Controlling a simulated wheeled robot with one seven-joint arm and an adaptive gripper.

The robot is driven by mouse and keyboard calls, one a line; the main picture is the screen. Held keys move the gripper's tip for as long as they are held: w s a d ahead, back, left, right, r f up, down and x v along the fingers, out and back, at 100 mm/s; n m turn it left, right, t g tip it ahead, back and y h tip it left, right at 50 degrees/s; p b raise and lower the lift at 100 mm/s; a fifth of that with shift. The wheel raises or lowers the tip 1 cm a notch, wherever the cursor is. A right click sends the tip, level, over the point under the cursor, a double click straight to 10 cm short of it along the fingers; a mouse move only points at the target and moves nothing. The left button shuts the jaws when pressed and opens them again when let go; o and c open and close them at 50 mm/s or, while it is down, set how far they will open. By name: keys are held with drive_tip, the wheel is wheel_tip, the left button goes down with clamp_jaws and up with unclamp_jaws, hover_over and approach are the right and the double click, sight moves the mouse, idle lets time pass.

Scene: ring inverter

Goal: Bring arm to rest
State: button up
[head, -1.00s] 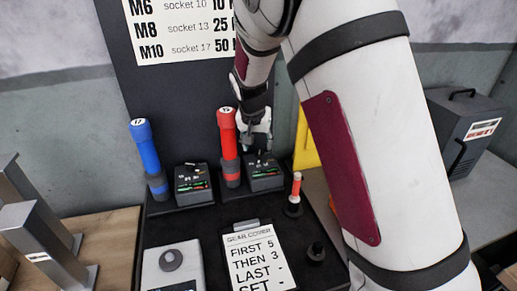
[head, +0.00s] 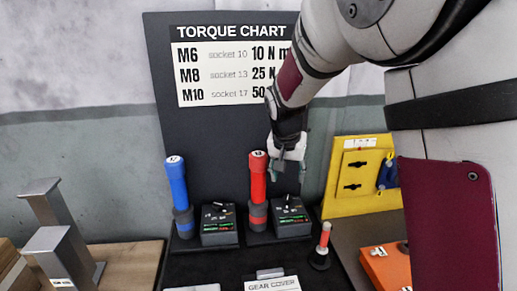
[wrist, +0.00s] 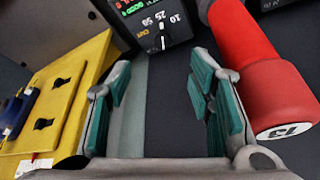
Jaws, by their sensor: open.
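My gripper (head: 287,172) hangs from my arm in front of the dark back panel, above the right tester box (head: 291,217) and just right of the red torque tool (head: 258,192). In the wrist view my gripper (wrist: 165,105) has its teal-padded fingers apart with nothing between them. The red tool (wrist: 258,75), its end marked 13, lies to the right of the fingers there, outside them. The dial of the tester box (wrist: 157,25) shows beyond the fingertips.
A blue torque tool (head: 177,192) and another tester box (head: 219,225) stand to the left. A yellow panel (head: 350,180) and an orange box (head: 385,268) are at the right. Metal brackets (head: 60,235) stand on wood at far left. The torque chart (head: 222,70) is behind.

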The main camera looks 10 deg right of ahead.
drive_tip(key=s+d+r+n+y, duration=0.1)
drive_tip(key=s+r, duration=0.3)
drive_tip(key=s, duration=0.5)
drive_tip(key=s+d+r+n+y, duration=0.1)
drive_tip(key=s+d+r, duration=0.1)
drive_tip(key=s+r, duration=0.5)
drive_tip(key=s+f+n, duration=0.3)
drive_tip(key=s, duration=1.5)
drive_tip(key=shift+s+a, duration=0.2)
drive_tip(key=shift+a, duration=0.05)
